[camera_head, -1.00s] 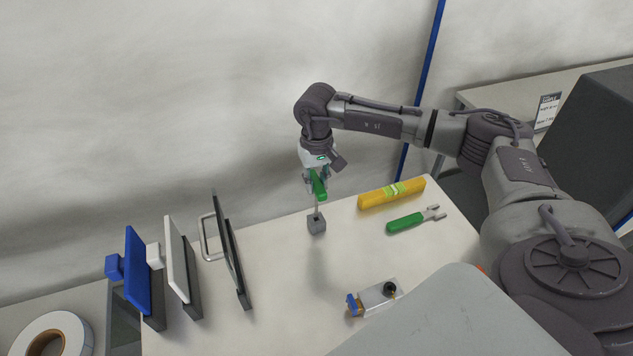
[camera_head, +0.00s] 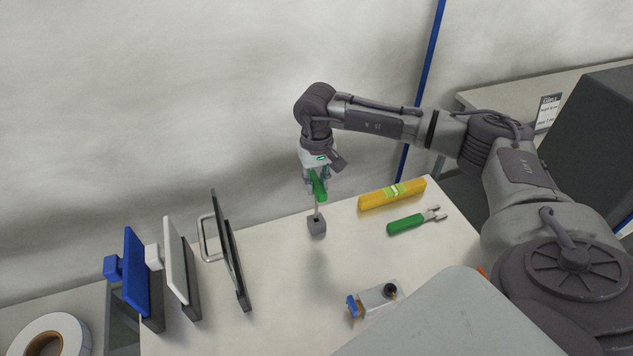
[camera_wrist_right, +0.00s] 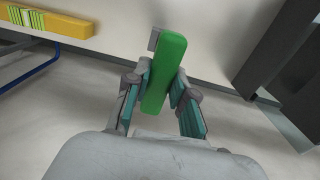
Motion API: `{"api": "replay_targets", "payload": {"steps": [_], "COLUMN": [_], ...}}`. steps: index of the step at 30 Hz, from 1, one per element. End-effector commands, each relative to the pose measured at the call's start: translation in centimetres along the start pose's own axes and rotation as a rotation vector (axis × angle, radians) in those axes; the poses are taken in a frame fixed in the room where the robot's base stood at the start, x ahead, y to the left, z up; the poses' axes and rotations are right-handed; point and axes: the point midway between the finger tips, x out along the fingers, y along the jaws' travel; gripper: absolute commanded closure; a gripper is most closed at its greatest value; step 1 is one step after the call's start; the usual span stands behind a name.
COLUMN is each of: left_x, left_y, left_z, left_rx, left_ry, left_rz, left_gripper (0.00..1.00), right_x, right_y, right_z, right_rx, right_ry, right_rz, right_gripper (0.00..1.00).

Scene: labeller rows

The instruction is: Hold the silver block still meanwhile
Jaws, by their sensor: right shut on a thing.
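A silver block (camera_head: 375,299) with a black knob and a blue end piece lies on the white table near its front. My right gripper (camera_head: 316,181) is shut on the green handle of a tool (camera_head: 319,187). The handle also shows between the fingers in the right wrist view (camera_wrist_right: 166,75). The tool's thin shaft points down to a small dark grey block (camera_head: 317,226) on the table; I cannot tell whether its tip sits in the block or only touches it. My right gripper is apart from the silver block. My left gripper is not in view.
A yellow level (camera_head: 378,196) and a green-handled fork-ended tool (camera_head: 406,224) lie at the right of the table (camera_head: 285,275). Blue (camera_head: 136,270), white (camera_head: 178,262) and dark (camera_head: 228,250) upright panels stand at the left. A white roll (camera_head: 62,326) is at lower left.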

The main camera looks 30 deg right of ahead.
Motion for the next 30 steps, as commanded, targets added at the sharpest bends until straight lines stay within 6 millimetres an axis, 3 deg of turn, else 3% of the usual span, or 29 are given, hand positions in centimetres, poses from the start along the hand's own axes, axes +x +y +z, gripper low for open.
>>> {"api": "replay_targets", "payload": {"steps": [30], "left_x": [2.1], "left_y": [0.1], "left_z": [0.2], "left_rx": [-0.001], "left_ry": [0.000], "left_rz": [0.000], "left_gripper": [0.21], "right_x": [2.3], "right_y": [0.0], "right_z": [0.0], "right_rx": [0.000], "right_ry": [0.000], "right_rz": [0.000], "right_gripper": [1.00]}}
